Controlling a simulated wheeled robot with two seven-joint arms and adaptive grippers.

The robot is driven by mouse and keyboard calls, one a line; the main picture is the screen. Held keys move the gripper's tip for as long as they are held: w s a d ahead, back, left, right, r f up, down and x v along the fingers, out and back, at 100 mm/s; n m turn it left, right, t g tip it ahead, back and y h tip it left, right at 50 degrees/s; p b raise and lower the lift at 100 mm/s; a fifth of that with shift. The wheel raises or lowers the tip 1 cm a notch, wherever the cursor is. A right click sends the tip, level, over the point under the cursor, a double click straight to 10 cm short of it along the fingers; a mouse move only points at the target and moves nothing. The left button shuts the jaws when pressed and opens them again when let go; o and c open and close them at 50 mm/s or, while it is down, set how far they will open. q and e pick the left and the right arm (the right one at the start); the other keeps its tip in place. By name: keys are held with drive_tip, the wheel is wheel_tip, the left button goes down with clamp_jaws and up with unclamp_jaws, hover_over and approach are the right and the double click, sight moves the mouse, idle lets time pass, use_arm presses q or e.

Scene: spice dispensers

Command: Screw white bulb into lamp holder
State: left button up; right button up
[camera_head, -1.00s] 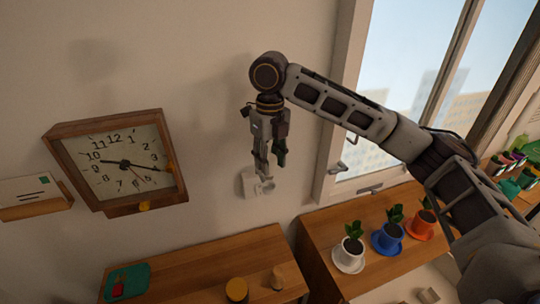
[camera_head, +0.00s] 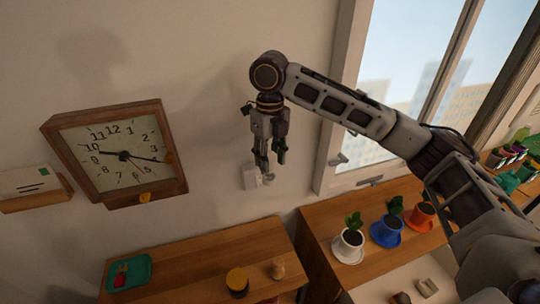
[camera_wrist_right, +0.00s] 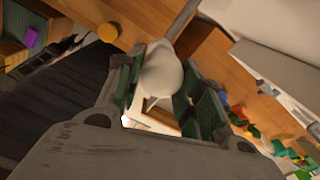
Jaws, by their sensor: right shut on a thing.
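In the right wrist view the gripper (camera_wrist_right: 165,95) is shut on the white bulb (camera_wrist_right: 161,73), a round pale globe between the green-padded fingers. My left gripper is not in view.
A clock (camera_head: 115,155) hangs on the wall to the left. Below are a wooden top (camera_head: 195,262) with a yellow-lidded jar (camera_head: 237,282), and a shelf with potted plants, including a blue pot (camera_head: 387,232). A window (camera_head: 410,80) is at the right.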

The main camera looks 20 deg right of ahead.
drive_tip(key=shift+f, duration=0.95)
idle(0.3)
drive_tip(key=o, duration=0.4)
drive_tip(key=c, duration=0.4)
drive_tip(key=shift+m+p, duration=0.7)
drive_tip(key=shift+p, duration=0.05)
drive_tip(key=shift+c, duration=0.2)
drive_tip(key=shift+a+m, duration=0.1)
drive_tip(key=shift+m, duration=3.8)
drive_tip(key=shift+m, duration=0.3)
